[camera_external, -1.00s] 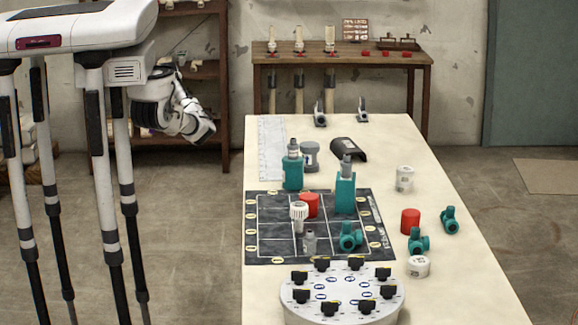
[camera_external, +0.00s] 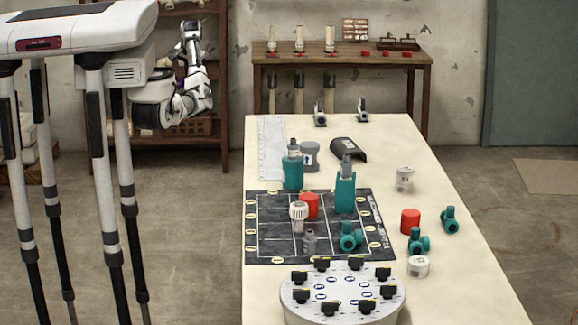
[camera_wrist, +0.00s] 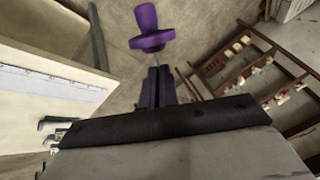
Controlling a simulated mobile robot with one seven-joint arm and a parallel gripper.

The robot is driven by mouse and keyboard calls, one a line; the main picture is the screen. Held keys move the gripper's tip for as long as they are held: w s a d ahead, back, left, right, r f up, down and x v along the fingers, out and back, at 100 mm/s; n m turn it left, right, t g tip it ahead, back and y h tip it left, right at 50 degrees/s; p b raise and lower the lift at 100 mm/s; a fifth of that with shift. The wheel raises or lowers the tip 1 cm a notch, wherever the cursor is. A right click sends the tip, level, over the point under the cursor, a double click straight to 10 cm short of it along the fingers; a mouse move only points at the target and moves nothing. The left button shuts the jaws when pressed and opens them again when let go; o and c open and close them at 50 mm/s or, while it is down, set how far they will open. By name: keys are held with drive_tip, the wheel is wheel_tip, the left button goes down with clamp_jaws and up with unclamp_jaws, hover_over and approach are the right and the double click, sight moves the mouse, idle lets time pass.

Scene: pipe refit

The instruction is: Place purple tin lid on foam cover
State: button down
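A purple knobbed piece, which looks like the purple tin lid (camera_wrist: 150,38), shows at the top of the wrist view, in line with my fingers and just beyond their tips. My gripper (camera_wrist: 158,72) has dark purplish fingers close together. I cannot tell whether they hold the lid. In the external view my arm is left of the table, above the floor and before the shelf; the fingers and lid are not clear there. A dark curved half-shell (camera_external: 348,149), which looks like the foam cover, lies on the far part of the table.
Near the cover stand a grey cylinder (camera_external: 310,156) and two teal blocks with fittings (camera_external: 292,172) (camera_external: 345,192). A dark gridded mat (camera_external: 270,252) holds fittings. A round white dial stand (camera_external: 342,290) is at the front. The shelf (camera_external: 222,100) is close to my arm.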

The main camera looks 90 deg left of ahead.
drive_tip(key=w+d+r+m+t+h+b, duration=0.15)
drive_tip(key=w+d+r+m, duration=0.35)
drive_tip(key=w+r, duration=0.6)
drive_tip(key=w+d+r+m+t+y+p, duration=0.1)
drive_tip(key=w+d+r+m+t, duration=0.25)
drive_tip(key=w+r, duration=0.65)
drive_tip(key=w+d+r+m+t+h+b, duration=0.1)
drive_tip(key=w+d+r+m+h, duration=0.2)
drive_tip(key=w+d+m, duration=0.6)
drive_tip(key=w+d+r+m+t+h+b, duration=0.1)
drive_tip(key=w+d+r+m+h, duration=0.1)
drive_tip(key=w+d, duration=1.2)
drive_tip(key=w+d+f+m+g+h, duration=0.2)
drive_tip(key=d+m, duration=0.5)
drive_tip(key=d, duration=1.3)
drive_tip(key=m+g+h+b, duration=0.2)
drive_tip(key=m+g+h, duration=0.3)
drive_tip(key=m, duration=1.1)
hover_over(272, 223)
wheel_tip(272, 223, down, 20)
drive_tip(key=r+g+y, duration=0.1)
drive_tip(key=shift+y, duration=0.25)
drive_tip(key=f, duration=2.1)
drive_tip(key=shift+a, duration=0.2)
drive_tip(key=shift+b, duration=0.3)
